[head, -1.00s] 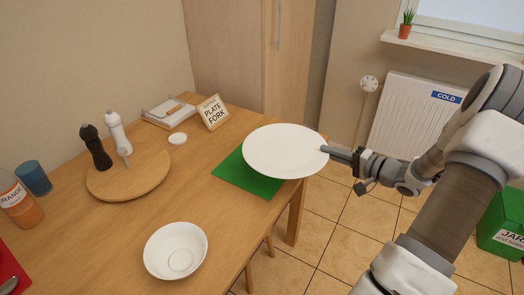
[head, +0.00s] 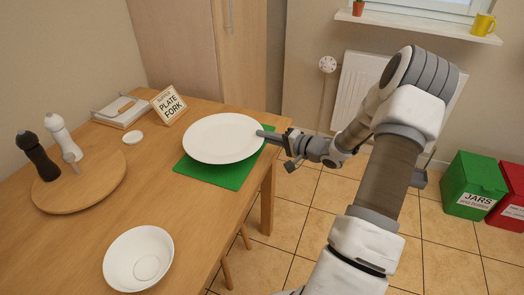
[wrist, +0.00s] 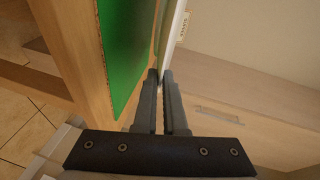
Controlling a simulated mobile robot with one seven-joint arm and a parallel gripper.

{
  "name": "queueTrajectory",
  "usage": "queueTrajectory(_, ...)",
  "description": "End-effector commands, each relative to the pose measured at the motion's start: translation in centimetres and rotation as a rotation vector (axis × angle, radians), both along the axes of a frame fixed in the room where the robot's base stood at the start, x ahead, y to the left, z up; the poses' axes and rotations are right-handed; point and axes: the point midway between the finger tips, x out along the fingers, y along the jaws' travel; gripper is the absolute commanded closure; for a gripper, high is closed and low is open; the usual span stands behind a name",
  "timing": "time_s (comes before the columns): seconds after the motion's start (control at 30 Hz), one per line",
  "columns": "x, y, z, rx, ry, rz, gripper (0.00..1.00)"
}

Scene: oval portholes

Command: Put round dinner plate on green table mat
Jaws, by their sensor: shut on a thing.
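The round dinner plate (head: 222,138) is white and roughly level, above the green table mat (head: 226,177) near the table's right edge. The plate hides the mat's far part; green shows along its near and right sides. My gripper (head: 262,134) is shut on the plate's right rim. In the wrist view my gripper's fingers (wrist: 161,76) pinch the plate (wrist: 175,35), seen nearly edge-on. The mat (wrist: 124,45) lies to its left there, with a gap between them.
A white bowl (head: 138,258) stands at the table's near edge. A round wooden board (head: 90,190) holds dark and white mills at left. Green (head: 474,185) and red (head: 510,200) bins stand on the floor at right.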

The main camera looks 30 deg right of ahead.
Motion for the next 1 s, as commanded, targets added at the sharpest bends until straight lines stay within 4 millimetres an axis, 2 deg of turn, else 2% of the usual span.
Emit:
queueTrajectory(0.17, 0.7, 0.4, -0.7, 0.002, -0.003, -0.002, 1.0)
queueTrajectory(0.43, 0.7, 0.5, -4.2, 0.002, -0.003, -0.001, 1.0)
queueTrajectory(0.8, 0.6, 0.5, -4.5, 0.001, -0.003, -0.001, 1.0)
queueTrajectory(0.83, 0.6, 0.4, -4.6, 0.0, 0.0, -0.001, 0.88)
queueTrajectory(0.87, 0.6, 0.4, -4.6, -0.001, 0.001, -0.001, 0.83)
queueTrajectory(0.9, 0.6, 0.4, -4.6, 0.0, 0.0, -0.001, 0.8)
queueTrajectory(1.0, 0.6, 0.4, -4.6, 0.0, 0.0, -0.001, 0.8)
